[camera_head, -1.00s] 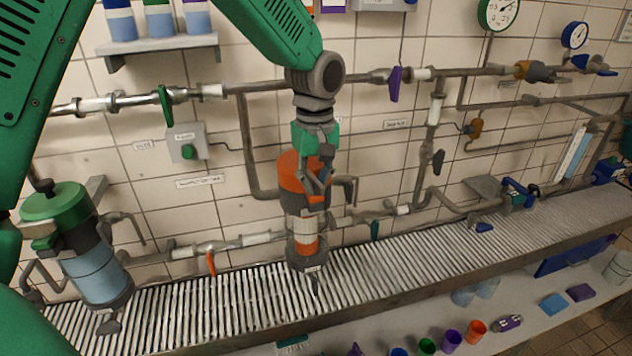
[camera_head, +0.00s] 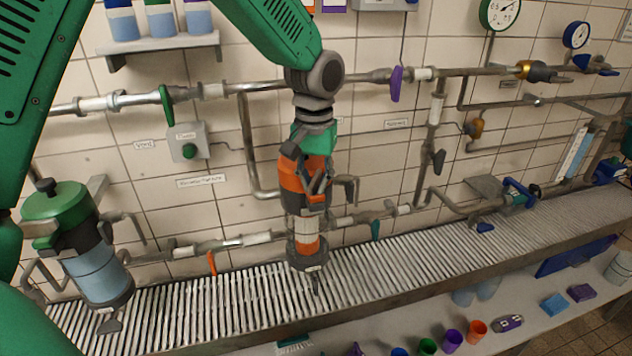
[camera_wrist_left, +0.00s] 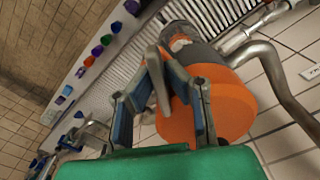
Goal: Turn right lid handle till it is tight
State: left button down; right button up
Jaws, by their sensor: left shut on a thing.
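The right vessel has an orange lid (camera_head: 291,184) and an orange and white body (camera_head: 306,236), standing upright on the slatted bench. The lid fills the middle of the left wrist view (camera_wrist_left: 226,108). My left gripper (camera_head: 318,187) comes down from above over the lid and hides much of its top. In the left wrist view its fingers close around a grey lever-like handle (camera_wrist_left: 156,82) against the orange lid. The exact contact is partly hidden. My right gripper is not in view.
A second vessel with a green lid (camera_head: 56,203) stands at the left. Pipes with a purple valve handle (camera_head: 397,83) and a green one (camera_head: 166,106) run along the tiled wall. The slatted bench (camera_head: 400,262) is mostly clear. Small coloured cups stand on the lower shelf.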

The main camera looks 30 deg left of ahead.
aim_at(316, 178)
pick_arm(q)
jog(key=shift+m, duration=0.6)
jog(key=c, duration=1.6)
grip_release()
jog(key=shift+r, duration=0.1)
notch_tip(316, 178, up, 12)
jog(key=shift+w+f, duration=0.1)
